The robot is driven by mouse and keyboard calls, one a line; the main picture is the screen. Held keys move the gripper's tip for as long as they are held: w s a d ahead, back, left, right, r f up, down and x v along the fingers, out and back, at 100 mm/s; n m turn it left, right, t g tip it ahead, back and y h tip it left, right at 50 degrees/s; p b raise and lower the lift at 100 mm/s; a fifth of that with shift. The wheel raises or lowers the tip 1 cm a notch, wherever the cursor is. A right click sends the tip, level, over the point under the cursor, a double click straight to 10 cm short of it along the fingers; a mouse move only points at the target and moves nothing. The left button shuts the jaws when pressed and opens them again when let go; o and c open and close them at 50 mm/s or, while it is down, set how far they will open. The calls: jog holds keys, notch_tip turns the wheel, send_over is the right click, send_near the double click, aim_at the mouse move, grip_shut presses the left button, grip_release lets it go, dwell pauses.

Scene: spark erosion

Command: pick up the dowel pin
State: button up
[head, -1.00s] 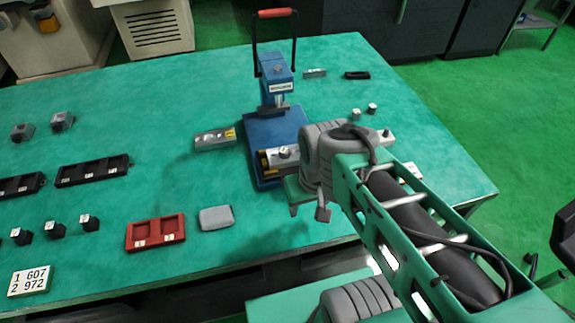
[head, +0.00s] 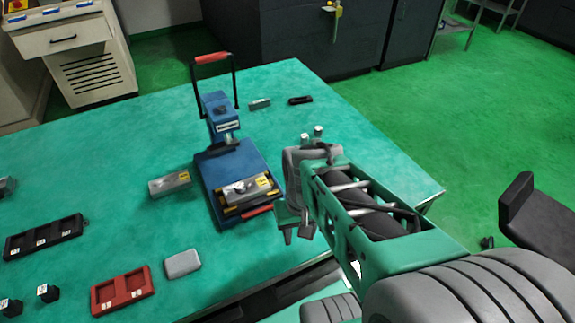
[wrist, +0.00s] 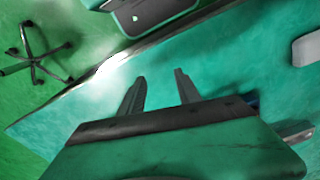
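No dowel pin can be told for certain. Two small grey upright cylinders stand on the table behind my wrist, a nearer one (head: 304,139) and a farther one (head: 318,131); whether either is the pin is too small to tell. My gripper (head: 296,236) points down over the table, just right of the blue press's front corner. In the wrist view its two fingers (wrist: 160,78) are apart with nothing between them, above bare table close to the edge. My arm hides part of the table's right side.
The blue press (head: 219,178) carries a metal block (head: 245,189). Another metal block (head: 169,184) lies left of it. A grey pad (head: 182,263), red tray (head: 122,291) and black tray (head: 44,238) lie further left. The table's right far area (head: 370,155) is clear.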

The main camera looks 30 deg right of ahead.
jog(key=w+d, duration=0.1)
jog(key=d, duration=0.1)
jog(key=w+d+m+p, duration=0.1)
jog(key=d, duration=0.1)
jog(key=w+d+m, duration=0.1)
jog(key=d, duration=0.1)
jog(key=shift+w+d+r+p, duration=0.1)
jog(key=shift+r+p, duration=0.25)
jog(key=w+d, duration=0.2)
jog(key=w, duration=0.1)
jog(key=shift+w+d, duration=0.3)
jog(key=shift+d, duration=0.05)
jog(key=shift+n+t, duration=0.3)
jog(key=shift+t, duration=0.4)
jog(key=w, duration=0.1)
jog(key=w+d, duration=0.1)
jog(key=w, duration=0.2)
jog(key=shift+w+d+r, duration=0.25)
jog(key=shift+d+r, duration=0.05)
jog(key=shift+r, duration=0.1)
jog(key=w+d+r+n+t, duration=0.2)
jog(key=w+r, duration=0.3)
jog(key=w, duration=0.2)
jog(key=shift+t+h, duration=0.3)
jog(key=x, duration=0.8)
jog(key=shift+w+d+p, duration=0.1)
jog(key=shift+w+p, duration=0.3)
jog(key=shift+w, duration=0.05)
jog(key=shift+r, duration=0.1)
jog(key=shift+c, duration=0.2)
